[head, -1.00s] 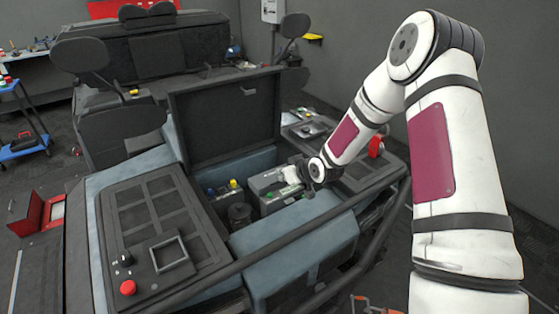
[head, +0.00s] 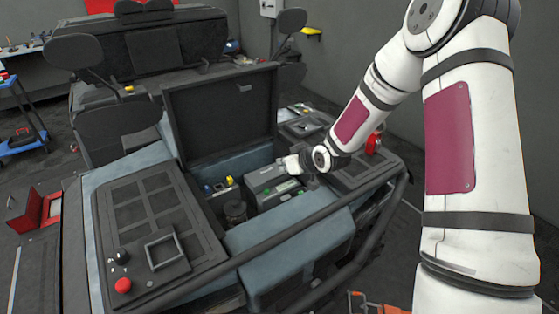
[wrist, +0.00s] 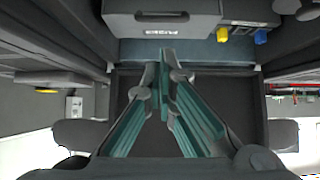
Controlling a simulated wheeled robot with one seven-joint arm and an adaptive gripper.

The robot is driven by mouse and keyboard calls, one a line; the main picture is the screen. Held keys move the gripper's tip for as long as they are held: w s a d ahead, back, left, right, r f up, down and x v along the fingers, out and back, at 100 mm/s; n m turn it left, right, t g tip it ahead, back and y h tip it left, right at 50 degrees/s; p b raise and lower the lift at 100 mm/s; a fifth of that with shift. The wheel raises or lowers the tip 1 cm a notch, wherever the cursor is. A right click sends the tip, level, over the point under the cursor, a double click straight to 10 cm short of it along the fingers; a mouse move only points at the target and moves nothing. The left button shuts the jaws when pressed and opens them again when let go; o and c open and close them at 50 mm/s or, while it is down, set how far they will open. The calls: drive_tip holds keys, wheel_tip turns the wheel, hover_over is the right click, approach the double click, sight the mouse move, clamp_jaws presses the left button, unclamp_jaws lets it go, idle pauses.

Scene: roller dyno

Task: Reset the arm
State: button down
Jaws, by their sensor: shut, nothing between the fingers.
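My gripper (head: 284,162) is at the end of my white arm, at the right side of the open compartment in the middle of the vehicle. In the wrist view the teal fingers (wrist: 164,68) come together at their tips and hold nothing. A grey box (head: 270,184) with a handle sits in the compartment just below and left of the gripper. The box also shows at the top of the wrist view (wrist: 163,24), ahead of the fingertips. I cannot tell the exact gap between gripper and box.
The raised dark lid (head: 222,115) stands behind the compartment. A tubular bar (head: 330,208) runs along the vehicle's near edge. A red knob (head: 373,146) is right of the gripper, and a red button (head: 123,286) is on the left panel. A blue cart (head: 22,143) stands far left.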

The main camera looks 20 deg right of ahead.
drive_tip(key=s+d+r+m+g+h, duration=0.1)
drive_tip(key=s+d+r+h, duration=0.1)
drive_tip(key=s+r, duration=0.75)
drive_tip(key=s+d+r+g+h, duration=0.1)
drive_tip(key=s+r+g+h, duration=0.15)
drive_tip(key=s+r, duration=0.7)
drive_tip(key=s+a+r+m, duration=0.1)
drive_tip(key=s+a+r, duration=0.1)
drive_tip(key=s, duration=0.7)
drive_tip(key=s+a+r+m+y, duration=0.1)
drive_tip(key=s+r, duration=0.4)
drive_tip(key=s, duration=0.5)
drive_tip(key=shift+s+a+m+g, duration=0.15)
drive_tip(key=shift+a+m+g, duration=0.2)
drive_tip(key=shift+a, duration=0.4)
